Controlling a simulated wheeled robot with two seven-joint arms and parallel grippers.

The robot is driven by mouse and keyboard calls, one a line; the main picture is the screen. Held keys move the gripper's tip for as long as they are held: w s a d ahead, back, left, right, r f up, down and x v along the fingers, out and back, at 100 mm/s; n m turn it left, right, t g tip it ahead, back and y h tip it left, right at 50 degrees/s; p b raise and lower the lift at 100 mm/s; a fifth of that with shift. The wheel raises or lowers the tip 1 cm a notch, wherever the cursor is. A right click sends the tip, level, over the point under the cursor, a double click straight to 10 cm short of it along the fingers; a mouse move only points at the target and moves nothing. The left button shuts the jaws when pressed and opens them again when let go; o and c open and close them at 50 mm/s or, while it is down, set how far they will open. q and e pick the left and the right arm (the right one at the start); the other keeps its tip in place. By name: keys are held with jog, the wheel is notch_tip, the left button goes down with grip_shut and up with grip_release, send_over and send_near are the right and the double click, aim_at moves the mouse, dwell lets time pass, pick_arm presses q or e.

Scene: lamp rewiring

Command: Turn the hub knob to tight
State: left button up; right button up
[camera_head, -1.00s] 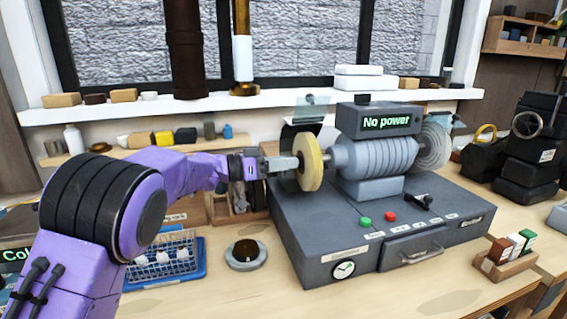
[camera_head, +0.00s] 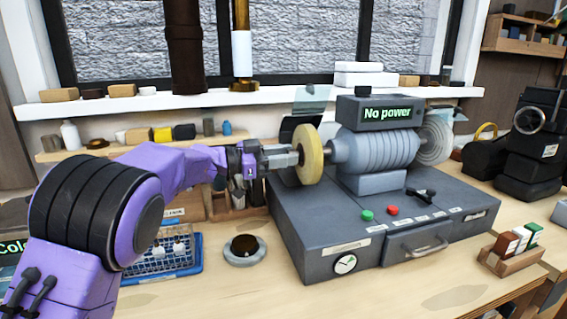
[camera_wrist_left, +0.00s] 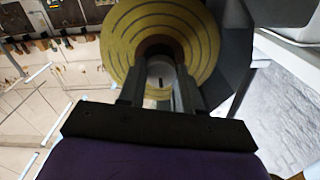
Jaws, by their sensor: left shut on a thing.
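The bench grinder (camera_head: 375,150) stands on its grey base, with a yellow buffing wheel (camera_head: 311,154) on its left end. My left gripper (camera_head: 293,158) reaches in from the left to the centre of this wheel. In the left wrist view, the two dark fingers are on either side of the pale hub knob (camera_wrist_left: 161,71), which has a dark mark on its face. The gripper is shut on the knob, in front of the yellow wheel (camera_wrist_left: 122,40). In the head view the knob is hidden by the fingers. My right gripper is not in view.
The grinder's display (camera_head: 387,114) reads "No power". Green (camera_head: 367,215) and red (camera_head: 392,210) buttons sit on the base. A round dish (camera_head: 245,250) and a blue basket (camera_head: 165,255) stand on the bench at left. A wooden block holder (camera_head: 510,262) is at right.

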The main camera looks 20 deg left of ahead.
pick_arm(q)
jog(key=shift+f+m+b, duration=0.15)
jog(key=shift+m+b, duration=3.8)
jog(key=shift+m, duration=0.55)
jog(key=shift+f+m+b, duration=0.1)
jog(key=shift+m+b, duration=3.85)
jog(key=shift+m, duration=0.55)
jog(key=o, duration=1)
jog(key=shift+o, duration=0.2)
jog(key=shift+r, duration=0.1)
jog(key=b+v, duration=0.1)
jog(key=v, duration=0.6)
jog(key=shift+s+a, duration=0.2)
